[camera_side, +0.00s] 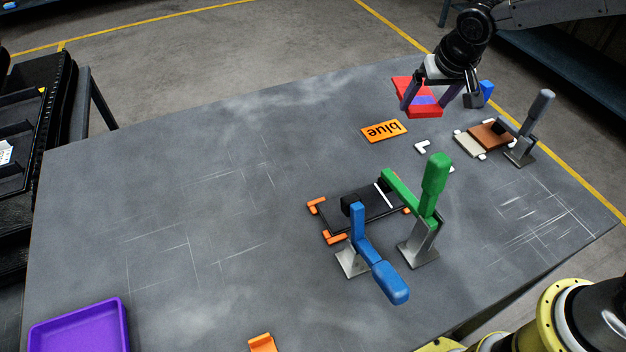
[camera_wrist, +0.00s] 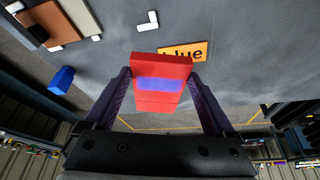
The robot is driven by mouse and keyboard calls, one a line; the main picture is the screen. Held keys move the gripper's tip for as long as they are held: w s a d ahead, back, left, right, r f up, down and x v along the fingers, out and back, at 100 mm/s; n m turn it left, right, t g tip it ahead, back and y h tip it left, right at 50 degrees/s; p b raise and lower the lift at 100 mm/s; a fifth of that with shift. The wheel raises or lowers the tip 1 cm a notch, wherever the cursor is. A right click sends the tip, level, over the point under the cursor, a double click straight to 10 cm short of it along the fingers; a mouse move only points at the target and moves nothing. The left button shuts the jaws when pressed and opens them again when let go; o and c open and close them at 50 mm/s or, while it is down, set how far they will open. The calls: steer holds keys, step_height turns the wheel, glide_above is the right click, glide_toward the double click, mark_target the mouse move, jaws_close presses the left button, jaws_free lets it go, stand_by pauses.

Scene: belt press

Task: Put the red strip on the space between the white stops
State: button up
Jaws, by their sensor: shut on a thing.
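The red strip (camera_side: 428,113), a flat red piece with a blue-violet patch, is held above the table at the back right. My gripper (camera_side: 422,105) is shut on it, with one finger on each side; the wrist view shows the strip (camera_wrist: 162,68) between both fingers (camera_wrist: 158,92). Small white L-shaped stops lie on the table: one stop (camera_side: 422,146) below the strip and one (camera_side: 451,169) partly hidden by the green clamp. More white stops (camera_side: 482,156) touch the edges of a tan and brown plate (camera_side: 468,144) to the right. The strip is apart from all stops.
A grey clamp (camera_side: 528,135) stands beside the tan and brown plate, and a blue block (camera_side: 487,89) lies behind. An orange "blue" card (camera_side: 384,131) lies left of the strip. Green (camera_side: 432,190) and blue (camera_side: 380,270) clamps flank a black plate (camera_side: 345,217). A purple tray (camera_side: 80,328) sits front left.

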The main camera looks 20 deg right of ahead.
steer(key=s+a+n+y, duration=0.1)
steer(key=a+n, duration=0.2)
steer(key=a, duration=1.2)
glide_above(349, 172)
steer(key=s, duration=0.1)
steer(key=f, duration=0.4)
steer(key=shift+s+f, duration=0.1)
steer(key=shift+s, duration=0.1)
steer(key=shift+f, duration=2.75)
steer(key=shift+f, duration=0.1)
steer(key=o, duration=1.2)
